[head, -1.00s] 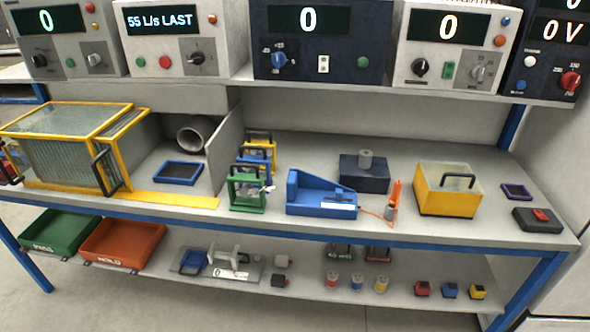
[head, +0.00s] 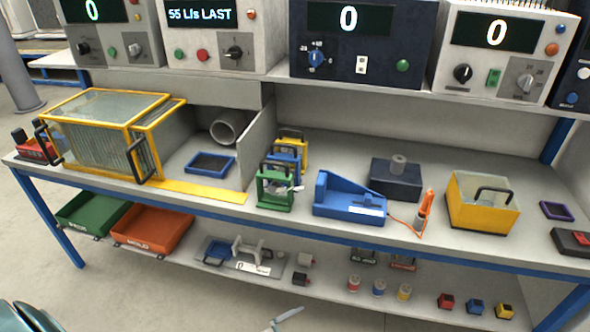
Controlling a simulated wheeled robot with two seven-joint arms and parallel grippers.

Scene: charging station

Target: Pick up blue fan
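Three small upright framed units with top handles stand in a row, one behind another, on the bench just right of a grey partition. The blue one (head: 285,168), which I take as the blue fan, is in the middle. The green one (head: 275,190) in front hides much of it, and the yellow one (head: 292,150) stands behind. A slim grey tip (head: 287,317) at the bottom edge seems to be part of my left gripper, far below and apart from the fans; its opening cannot be told. My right gripper is not in view.
A blue wedge-shaped device (head: 347,199) stands close right of the fans, with an orange tool (head: 425,212) beyond it. A yellow-framed glass enclosure (head: 105,130) is at left. The lower shelf holds green (head: 88,212) and orange bins (head: 150,230). Instruments line the upper shelf.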

